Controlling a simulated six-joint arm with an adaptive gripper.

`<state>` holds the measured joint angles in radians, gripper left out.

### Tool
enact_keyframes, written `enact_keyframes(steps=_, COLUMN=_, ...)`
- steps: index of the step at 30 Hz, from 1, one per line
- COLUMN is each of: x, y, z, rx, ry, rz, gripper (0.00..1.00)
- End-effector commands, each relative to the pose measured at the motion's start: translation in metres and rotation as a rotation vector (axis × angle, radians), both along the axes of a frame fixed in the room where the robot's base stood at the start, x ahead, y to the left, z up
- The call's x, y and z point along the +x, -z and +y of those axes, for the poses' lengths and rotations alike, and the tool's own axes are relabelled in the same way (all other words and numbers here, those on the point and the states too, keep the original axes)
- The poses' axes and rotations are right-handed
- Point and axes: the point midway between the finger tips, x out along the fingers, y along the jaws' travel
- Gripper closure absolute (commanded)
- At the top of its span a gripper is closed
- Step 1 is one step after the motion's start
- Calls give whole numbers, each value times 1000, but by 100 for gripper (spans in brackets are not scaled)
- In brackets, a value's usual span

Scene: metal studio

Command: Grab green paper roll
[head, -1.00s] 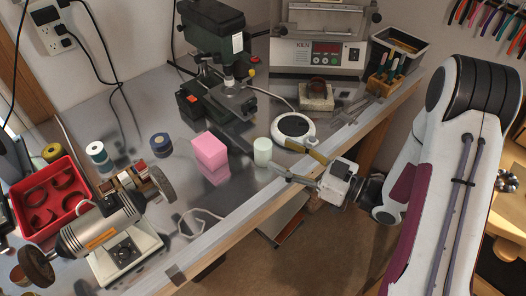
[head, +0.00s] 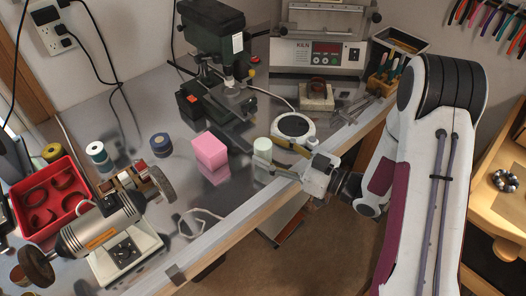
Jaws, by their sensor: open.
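The green paper roll (head: 262,148) is a pale green upright cylinder on the metal bench near its front edge. My gripper (head: 273,156) reaches in from the right, low over the bench edge, with its fingers pointing left at the roll. It is open. One finger crosses in front of the roll's lower part and the other is on its far side. I cannot tell whether either finger touches the roll. The roll's lower front is partly hidden by the near finger.
A pink block (head: 210,150) stands left of the roll. A white round plate (head: 293,126) lies behind the gripper. A green drill press (head: 213,50) stands behind. A grinder (head: 110,225), red bin (head: 48,195) and several rolls are at left.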

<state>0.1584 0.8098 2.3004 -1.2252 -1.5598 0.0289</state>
Motion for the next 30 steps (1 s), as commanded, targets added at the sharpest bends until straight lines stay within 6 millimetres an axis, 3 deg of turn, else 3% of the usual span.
enact_keyframes(steps=20, x=4, y=0, z=7, rx=0, ry=1, rz=1, gripper=48)
enact_keyframes(steps=25, x=4, y=0, z=7, rx=0, ry=1, rz=1, gripper=89)
enact_keyframes(steps=30, x=4, y=0, z=7, rx=1, ry=0, rz=0, gripper=92)
